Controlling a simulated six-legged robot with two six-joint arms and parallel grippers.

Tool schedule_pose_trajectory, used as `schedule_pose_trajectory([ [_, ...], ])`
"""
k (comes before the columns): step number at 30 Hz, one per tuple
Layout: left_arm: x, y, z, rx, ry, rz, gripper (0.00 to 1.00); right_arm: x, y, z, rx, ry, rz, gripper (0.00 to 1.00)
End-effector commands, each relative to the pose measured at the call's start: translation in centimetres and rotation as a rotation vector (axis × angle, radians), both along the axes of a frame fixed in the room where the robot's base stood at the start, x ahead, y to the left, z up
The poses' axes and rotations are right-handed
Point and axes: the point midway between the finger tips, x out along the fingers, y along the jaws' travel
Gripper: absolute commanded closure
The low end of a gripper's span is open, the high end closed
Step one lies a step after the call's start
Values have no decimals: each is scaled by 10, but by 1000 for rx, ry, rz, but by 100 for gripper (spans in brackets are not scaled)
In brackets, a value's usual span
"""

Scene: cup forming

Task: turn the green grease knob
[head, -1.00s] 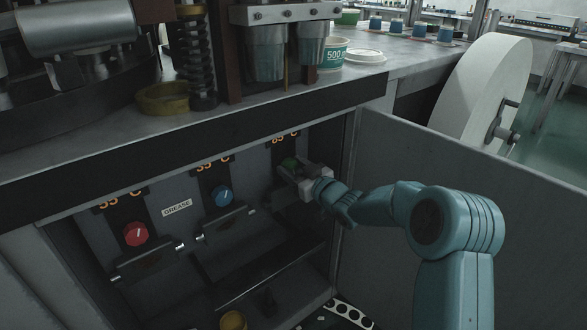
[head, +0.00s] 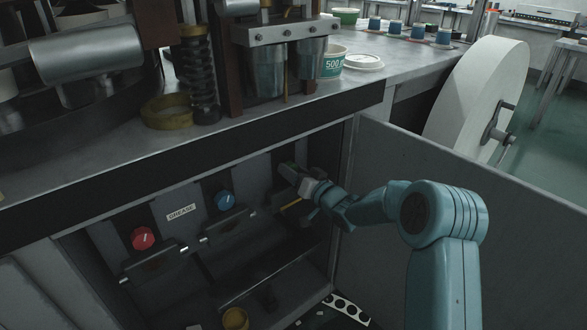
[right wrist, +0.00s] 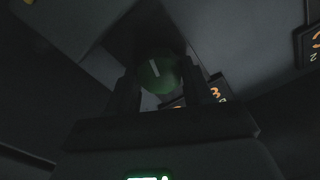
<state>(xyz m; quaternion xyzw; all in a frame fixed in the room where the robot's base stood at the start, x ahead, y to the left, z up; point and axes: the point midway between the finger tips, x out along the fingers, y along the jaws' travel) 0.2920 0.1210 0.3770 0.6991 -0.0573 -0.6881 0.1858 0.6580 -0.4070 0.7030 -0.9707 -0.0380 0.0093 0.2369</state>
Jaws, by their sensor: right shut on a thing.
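The green grease knob (right wrist: 158,73) shows in the right wrist view as a round dark green knob with a pale pointer line. It sits between the two fingers of my right gripper (right wrist: 162,92), which is shut on it. In the head view the right gripper (head: 292,176) reaches into the open cabinet at the rightmost knob and hides most of it. Only a small bit of green (head: 287,167) shows there. My left gripper is not in view.
A blue knob (head: 225,201) and a red knob (head: 143,238) sit to the left, with a GREASE label (head: 181,212) between them. The open cabinet door (head: 450,210) stands to the right of the opening. A yellow cup (head: 235,319) is low inside.

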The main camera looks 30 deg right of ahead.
Motion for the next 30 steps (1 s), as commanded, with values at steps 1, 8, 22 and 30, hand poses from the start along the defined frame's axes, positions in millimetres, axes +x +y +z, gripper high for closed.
schedule_pose_trajectory([
  [1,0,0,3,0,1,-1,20,0,0,1,19,1,0,80],
  [8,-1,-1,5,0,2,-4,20,0,0,0,81,7,0,80],
  [22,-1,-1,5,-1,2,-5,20,0,0,0,95,7,0,80],
  [30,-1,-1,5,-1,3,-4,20,0,0,0,94,7,0,24],
])
